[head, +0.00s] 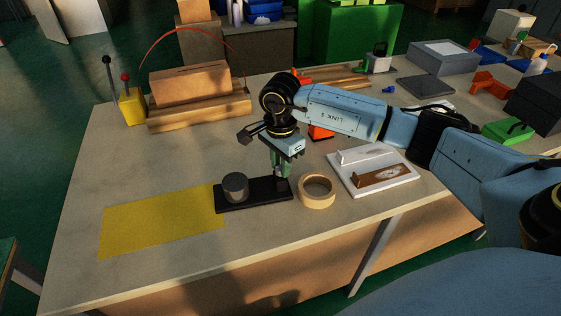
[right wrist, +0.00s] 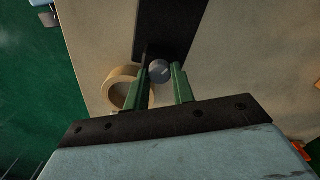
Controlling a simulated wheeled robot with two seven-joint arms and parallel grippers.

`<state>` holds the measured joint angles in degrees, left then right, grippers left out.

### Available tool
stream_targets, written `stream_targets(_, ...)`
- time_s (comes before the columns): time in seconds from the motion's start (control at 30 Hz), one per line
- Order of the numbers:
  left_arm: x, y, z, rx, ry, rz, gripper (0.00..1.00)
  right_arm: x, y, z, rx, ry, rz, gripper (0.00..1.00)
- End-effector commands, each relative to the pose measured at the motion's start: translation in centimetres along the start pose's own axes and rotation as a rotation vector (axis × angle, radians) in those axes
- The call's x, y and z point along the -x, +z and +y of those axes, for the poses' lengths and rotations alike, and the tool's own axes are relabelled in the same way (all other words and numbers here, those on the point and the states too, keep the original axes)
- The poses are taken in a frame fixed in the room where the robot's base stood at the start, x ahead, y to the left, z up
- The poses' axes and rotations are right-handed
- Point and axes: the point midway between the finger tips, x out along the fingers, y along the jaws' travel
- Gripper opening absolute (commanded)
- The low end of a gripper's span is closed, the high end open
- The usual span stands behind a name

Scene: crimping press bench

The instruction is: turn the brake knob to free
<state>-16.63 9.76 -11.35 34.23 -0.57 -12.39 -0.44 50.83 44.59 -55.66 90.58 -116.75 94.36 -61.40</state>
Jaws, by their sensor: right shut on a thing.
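A black base plate (head: 260,201) lies near the front of the bench, with a wide grey cylinder (head: 235,187) standing on its left part. My right gripper (head: 281,172) points down over the plate's right end. In the right wrist view its two green fingers (right wrist: 165,82) are closed about a small round grey knob (right wrist: 159,70) at the end of the black plate (right wrist: 172,28). A faint pale mark shows on the knob's top. The fingers hide the knob in the head view, and I cannot read its setting. My left gripper is in neither view.
A tan tape roll (head: 317,191) stands close beside the plate's right end. A white board (head: 346,183) with brown pieces lies further right. A flat yellow mat (head: 160,226) lies at left. A yellow box with levers (head: 131,106) and wooden blocks stand behind; the bench's left middle is clear.

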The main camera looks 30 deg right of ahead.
Motion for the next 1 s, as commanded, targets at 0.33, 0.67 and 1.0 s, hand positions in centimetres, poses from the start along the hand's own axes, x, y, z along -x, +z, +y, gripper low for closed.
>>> stream_targets(0.33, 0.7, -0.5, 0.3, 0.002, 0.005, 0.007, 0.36, 0.1, -0.1, 0.0, -0.311, -0.001, 0.0, 0.02)
stream_targets(0.67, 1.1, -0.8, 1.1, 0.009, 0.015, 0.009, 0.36, 0.1, -0.1, 0.0, -0.511, -0.001, 0.0, 0.02)
stream_targets(1.0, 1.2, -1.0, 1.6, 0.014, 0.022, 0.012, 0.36, 0.1, -0.1, 0.0, -0.584, -0.002, 0.0, 0.02)
